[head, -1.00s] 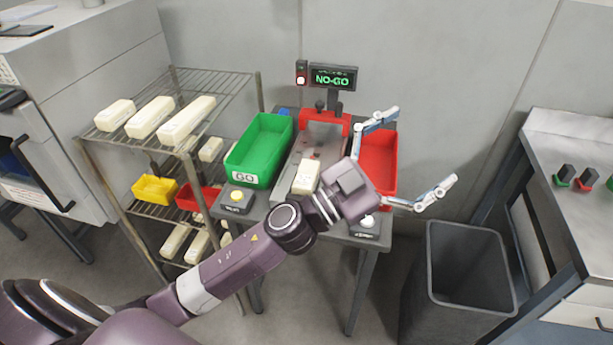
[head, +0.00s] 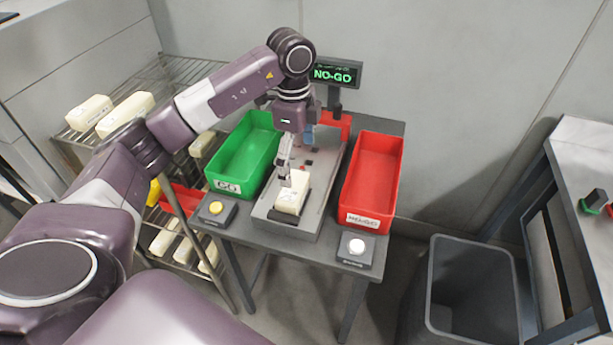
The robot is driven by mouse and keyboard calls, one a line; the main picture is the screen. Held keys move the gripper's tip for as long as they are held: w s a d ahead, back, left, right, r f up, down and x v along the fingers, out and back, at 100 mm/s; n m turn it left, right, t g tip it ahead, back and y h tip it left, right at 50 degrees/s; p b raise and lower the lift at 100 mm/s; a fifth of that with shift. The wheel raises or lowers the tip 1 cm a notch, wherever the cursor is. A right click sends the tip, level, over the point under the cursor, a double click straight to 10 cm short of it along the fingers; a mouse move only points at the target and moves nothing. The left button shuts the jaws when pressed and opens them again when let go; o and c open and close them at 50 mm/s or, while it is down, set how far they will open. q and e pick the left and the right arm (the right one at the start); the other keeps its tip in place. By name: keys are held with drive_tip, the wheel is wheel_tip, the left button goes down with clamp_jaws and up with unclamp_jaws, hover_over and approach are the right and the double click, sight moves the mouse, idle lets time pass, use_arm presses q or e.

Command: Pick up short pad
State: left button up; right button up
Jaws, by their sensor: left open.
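A short cream pad (head: 291,196) lies on the grey gauge plate (head: 322,180), at its near end. My left gripper (head: 285,178) points down at the pad from above, its fingers at the pad's far left part. It is open; only part of the fingers shows, and I cannot tell whether they touch the pad. My right gripper is out of view. Longer cream pads (head: 125,113) lie on the wire rack (head: 170,70) at left, partly hidden by my arm.
A green GO bin (head: 216,166) stands left of the gauge and a red NO-GO bin (head: 373,172) right of it. The display (head: 336,75) reads NO-GO. A yellow button (head: 216,208) and a white button (head: 356,246) sit in front. A dark waste bin (head: 462,300) stands at right.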

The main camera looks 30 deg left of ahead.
sight(293, 186)
use_arm(q)
drive_tip(key=shift+a, duration=0.55)
drive_tip(key=shift+s+f+y, duration=0.2)
drive_tip(key=shift+f+y, duration=0.05)
drive_tip(key=shift+y, duration=0.05)
drive_tip(key=shift+s+f+p, duration=0.5)
drive_tip(key=shift+s+f, duration=0.05)
drive_tip(key=shift+f, duration=0.1)
wheel_tip(293, 186, down, 3)
drive_tip(key=shift+r+p, duration=0.2)
drive_tip(key=shift+p, duration=0.55)
wheel_tip(293, 186, down, 2)
drive_tip(key=shift+w+f, duration=0.1)
drive_tip(key=shift+w, duration=0.05)
drive_tip(key=shift+f, duration=0.15)
drive_tip(key=shift+d, duration=0.1)
drive_tip(key=c, duration=0.9)
drive_tip(key=shift+c, duration=0.6)
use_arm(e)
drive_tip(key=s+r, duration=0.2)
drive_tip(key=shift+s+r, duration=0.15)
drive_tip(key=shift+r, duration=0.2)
